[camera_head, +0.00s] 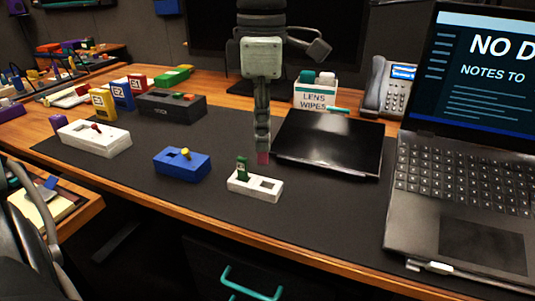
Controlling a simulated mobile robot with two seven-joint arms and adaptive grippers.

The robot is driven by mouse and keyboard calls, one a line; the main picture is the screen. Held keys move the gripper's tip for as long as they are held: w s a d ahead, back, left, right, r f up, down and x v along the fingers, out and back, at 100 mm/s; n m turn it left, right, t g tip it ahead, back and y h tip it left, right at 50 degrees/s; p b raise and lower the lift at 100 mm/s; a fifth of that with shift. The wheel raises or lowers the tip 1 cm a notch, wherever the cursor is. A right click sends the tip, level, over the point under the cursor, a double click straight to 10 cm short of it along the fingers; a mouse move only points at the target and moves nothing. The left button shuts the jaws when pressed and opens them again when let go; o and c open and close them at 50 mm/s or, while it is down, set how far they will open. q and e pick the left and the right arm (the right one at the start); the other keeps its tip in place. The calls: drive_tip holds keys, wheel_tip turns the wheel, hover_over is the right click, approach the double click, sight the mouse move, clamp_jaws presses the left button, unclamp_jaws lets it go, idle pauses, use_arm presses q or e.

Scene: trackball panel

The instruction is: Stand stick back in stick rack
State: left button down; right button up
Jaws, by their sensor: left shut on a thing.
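My left gripper (262,148) hangs down from the top middle, pointing at the desk. It is shut on a small pink stick (263,158), whose lower end shows below the fingertips. The small white stick rack (240,191) sits on the dark mat below and slightly left of the fingertips. A green stick (242,167) stands upright in its left part, and a dark, empty-looking slot shows in its right part. The pink stick appears above the rack's right part, apart from it. My right gripper is not in view.
A blue block (182,167) with a yellow knob and a white block (97,140) with a red lever stand left. A black tablet (329,145) lies right, beside a laptop (460,200). Behind are a lens wipes box (315,96) and phone (386,88). The mat's front is clear.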

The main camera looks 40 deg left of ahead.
sight(267, 162)
use_arm(q)
drive_tip(key=shift+w+d+f, duration=0.25)
drive_tip(key=shift+w+f, duration=0.1)
drive_tip(key=shift+f, duration=0.05)
wheel_tip(267, 162, down, 4)
drive_tip(key=shift+r, duration=0.1)
